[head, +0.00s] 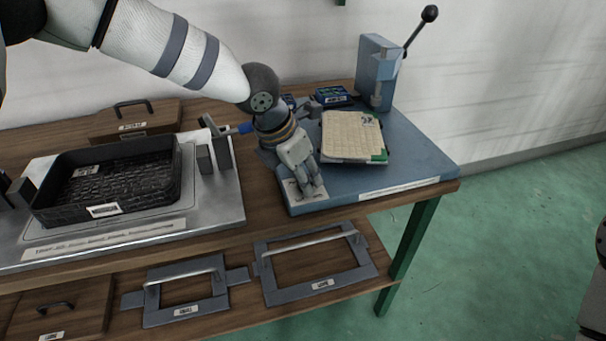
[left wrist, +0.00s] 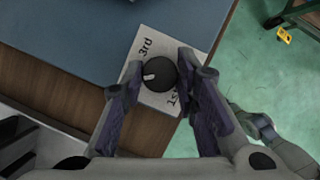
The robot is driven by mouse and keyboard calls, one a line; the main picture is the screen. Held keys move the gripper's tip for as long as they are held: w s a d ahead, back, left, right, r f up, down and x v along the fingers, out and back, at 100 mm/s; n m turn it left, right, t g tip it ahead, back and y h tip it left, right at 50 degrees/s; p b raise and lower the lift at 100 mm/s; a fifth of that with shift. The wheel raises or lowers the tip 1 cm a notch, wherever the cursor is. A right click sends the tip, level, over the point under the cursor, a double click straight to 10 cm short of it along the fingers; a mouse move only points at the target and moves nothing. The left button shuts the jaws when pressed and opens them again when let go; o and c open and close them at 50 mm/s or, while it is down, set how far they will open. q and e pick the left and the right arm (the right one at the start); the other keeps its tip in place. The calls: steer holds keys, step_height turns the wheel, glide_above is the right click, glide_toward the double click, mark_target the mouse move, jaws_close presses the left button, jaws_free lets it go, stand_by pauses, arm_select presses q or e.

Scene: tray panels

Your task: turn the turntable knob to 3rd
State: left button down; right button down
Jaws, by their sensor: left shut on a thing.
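My left gripper (head: 307,190) reaches down to the front left corner of the blue base plate (head: 420,165). In the left wrist view its two fingers (left wrist: 158,88) stand on both sides of the round black turntable knob (left wrist: 160,68), shut on it. The knob sits on a white label plate (left wrist: 132,70) with "3rd" printed at the upper left and "1st", partly hidden by a finger, at the lower right. A light pointer mark on the knob faces left, toward the lower side of "3rd". In the head view the gripper hides the knob.
A cream panel (head: 352,135) lies on the base plate, with a lever press (head: 375,70) behind. A black tray (head: 110,208) sits in a metal fixture to the left. Handled frames (head: 315,290) lie on the lower shelf. Green floor (head: 510,230) is open at the right.

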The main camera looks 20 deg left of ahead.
arm_select(q)
steer(key=shift+f, duration=0.1)
arm_select(e)
steer(key=shift+s+f, duration=0.1)
steer(key=shift+f, duration=0.05)
arm_select(q)
steer(key=shift+a+f+m+g+h+b, duration=0.15)
steer(key=shift+m+g+h+b, duration=0.25)
steer(key=shift+m, duration=0.6)
steer(key=m+g+h+b, duration=0.1)
steer(key=m+b, duration=0.1)
steer(key=m, duration=0.2)
steer(key=shift+w, duration=0.1)
steer(key=m+g+b, duration=0.1)
steer(key=m, duration=0.3)
steer(key=shift+w+g, duration=0.1)
steer(key=shift+g, duration=0.2)
steer(key=shift+m+g+b, duration=0.6)
steer(key=shift+m+g, duration=0.1)
steer(key=shift+m, duration=1)
arm_select(e)
steer(key=s+f+g, duration=0.2)
steer(key=s+f, duration=0.3)
steer(key=shift+s+f, duration=0.15)
steer(key=shift+f, duration=0.15)
arm_select(q)
steer(key=shift+r, duration=0.2)
steer(key=c, duration=1.3)
jaws_free()
